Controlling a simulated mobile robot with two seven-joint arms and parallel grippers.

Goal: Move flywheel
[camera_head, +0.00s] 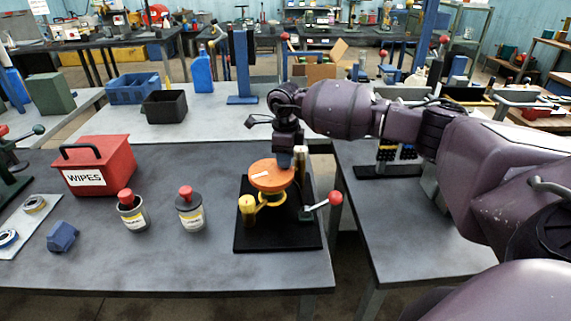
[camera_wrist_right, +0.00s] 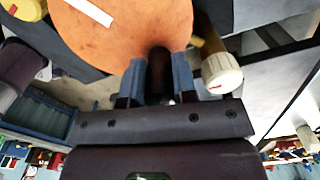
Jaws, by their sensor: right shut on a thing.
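The flywheel looks like an orange disc (camera_head: 270,176) with a pale strip on its top. It is at the black stand (camera_head: 250,240) on the grey table, above a yellow ring-shaped part. My right gripper (camera_head: 285,158) reaches in from the right and is shut at the disc's far edge. In the right wrist view the orange disc (camera_wrist_right: 125,35) fills the top, and the blue-grey fingers (camera_wrist_right: 160,75) close around a dark piece at its edge. I cannot tell whether the disc touches the stand. My left gripper is not in view.
The stand carries a yellow knob (camera_head: 247,204) and a red-balled lever (camera_head: 335,198). Two red-topped cans (camera_head: 190,211) and a red wipes box (camera_head: 93,165) stand to the left. A blue block (camera_head: 62,237) lies further left. The table front is clear.

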